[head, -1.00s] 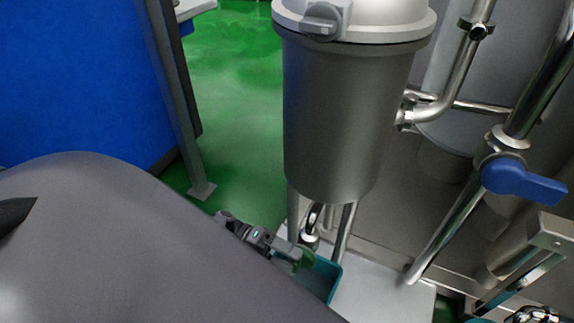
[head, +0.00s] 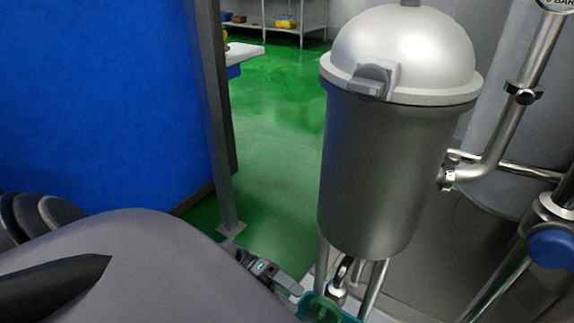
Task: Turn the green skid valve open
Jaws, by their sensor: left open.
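My left gripper (head: 288,286) shows low in the middle of the head view, past the edge of a large grey part of my body. It is open, and its fingers point down and right. A small green piece (head: 325,309) shows at the bottom edge, just right of the fingers, beside a teal rim. It may be the green valve's handle, but it is too small and cut off to tell. I cannot tell whether the fingers touch it. My right gripper is not in view.
A steel vessel (head: 385,180) with a domed lid stands just right of the gripper on thin legs. Steel pipes and a blue valve handle (head: 552,248) are at the right. A blue panel (head: 100,100) with a grey post stands left. Green floor (head: 275,150) lies open between.

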